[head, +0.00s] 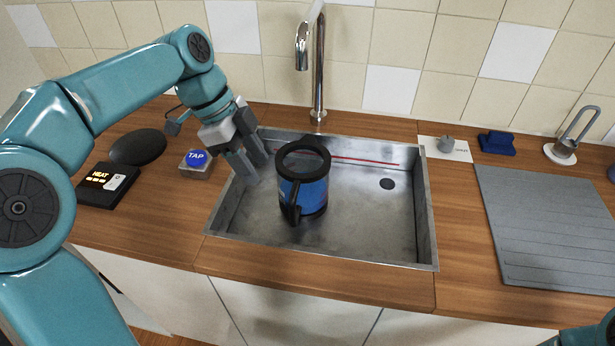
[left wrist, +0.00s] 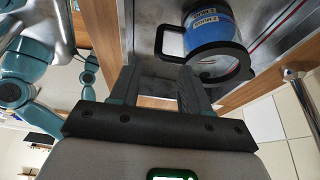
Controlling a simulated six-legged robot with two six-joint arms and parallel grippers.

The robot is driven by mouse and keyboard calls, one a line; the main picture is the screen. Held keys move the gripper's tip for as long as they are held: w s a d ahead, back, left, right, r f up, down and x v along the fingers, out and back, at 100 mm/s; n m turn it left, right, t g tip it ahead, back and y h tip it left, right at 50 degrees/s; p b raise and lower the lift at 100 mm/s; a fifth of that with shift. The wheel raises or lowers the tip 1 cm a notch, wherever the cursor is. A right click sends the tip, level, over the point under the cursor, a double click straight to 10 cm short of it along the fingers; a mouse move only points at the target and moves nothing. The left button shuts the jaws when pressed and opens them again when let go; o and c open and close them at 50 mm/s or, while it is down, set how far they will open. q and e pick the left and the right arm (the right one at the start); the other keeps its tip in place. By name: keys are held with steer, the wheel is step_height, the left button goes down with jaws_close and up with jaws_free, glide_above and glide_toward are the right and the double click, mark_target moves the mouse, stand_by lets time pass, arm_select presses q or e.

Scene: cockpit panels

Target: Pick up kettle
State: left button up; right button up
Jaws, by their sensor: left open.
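The kettle (head: 304,183) is blue and clear with a black rim, base and handle. It stands upright in the metal sink (head: 350,233), with its handle toward the front. My left gripper (head: 253,168) is open and empty, at the sink's left edge, to the left of the kettle and apart from it. In the left wrist view the kettle (left wrist: 217,38) is beyond the open fingers (left wrist: 160,85), up and to the right, with its handle on its left side. My right gripper is not in view; only a bit of my right arm shows at the lower right corner.
A chrome faucet (head: 318,70) rises behind the sink. To the left are a blue TAP button (head: 196,158), a black HEAT box (head: 100,186) and a dark oval pad (head: 138,147). A grey drainboard (head: 550,225) lies to the right. The sink's right half is clear.

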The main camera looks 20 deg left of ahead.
mark_target(290, 213)
arm_select(q)
steer(key=x, duration=1)
steer(key=b+x, duration=0.1)
steer(key=x, duration=0.4)
steer(key=shift+d, duration=0.3)
steer(key=shift+w+f, duration=0.1)
steer(key=shift+f, duration=0.25)
steer(key=shift+d, duration=0.1)
jaws_close()
steer(key=shift+r, duration=0.15)
